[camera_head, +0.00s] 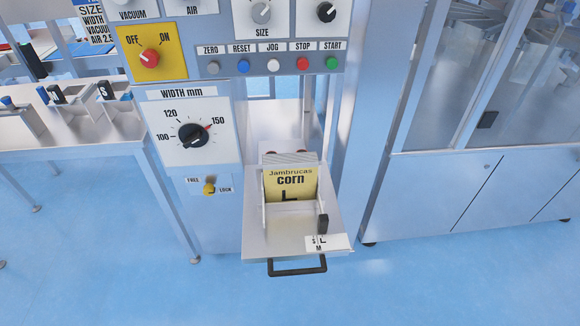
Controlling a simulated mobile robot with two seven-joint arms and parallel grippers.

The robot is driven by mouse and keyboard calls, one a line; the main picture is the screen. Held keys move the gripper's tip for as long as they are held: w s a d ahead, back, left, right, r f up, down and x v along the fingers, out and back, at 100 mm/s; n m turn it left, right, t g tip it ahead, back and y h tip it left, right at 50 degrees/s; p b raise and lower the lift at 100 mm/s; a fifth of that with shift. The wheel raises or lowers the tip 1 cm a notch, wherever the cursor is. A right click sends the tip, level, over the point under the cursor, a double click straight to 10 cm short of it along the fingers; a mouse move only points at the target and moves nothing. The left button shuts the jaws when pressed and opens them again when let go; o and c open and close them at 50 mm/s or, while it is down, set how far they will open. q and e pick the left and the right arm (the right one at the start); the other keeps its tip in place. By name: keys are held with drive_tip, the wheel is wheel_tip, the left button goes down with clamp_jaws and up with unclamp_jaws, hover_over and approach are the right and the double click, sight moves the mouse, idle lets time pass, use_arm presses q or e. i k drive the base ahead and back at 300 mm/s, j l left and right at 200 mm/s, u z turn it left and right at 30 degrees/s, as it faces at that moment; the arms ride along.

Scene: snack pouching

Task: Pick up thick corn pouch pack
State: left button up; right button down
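A yellow pouch pack (290,184) printed "Jambrucas corn" and a large L stands in a metal tray (275,240) that sticks out from the machine. The pack leans back between upright metal guides, and its lower part is partly hidden by a guide. I cannot tell its thickness from this view. Neither of my grippers shows in the head view.
The tray has a black handle (297,267) and a black slider by an S/M/L label (327,242). The control panel (194,132) rises above left. A metal table (70,130) stands left; a cabinet (480,190) stands right. Blue floor in front is clear.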

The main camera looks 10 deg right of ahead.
sight(288, 176)
drive_tip(key=i+j+z, duration=0.15)
drive_tip(key=z, duration=0.25)
drive_tip(key=j+z, duration=0.45)
drive_tip(key=i+j+z, duration=0.1)
drive_tip(key=j+z, duration=0.3)
drive_tip(key=i+l, duration=0.05)
drive_tip(key=l, duration=0.05)
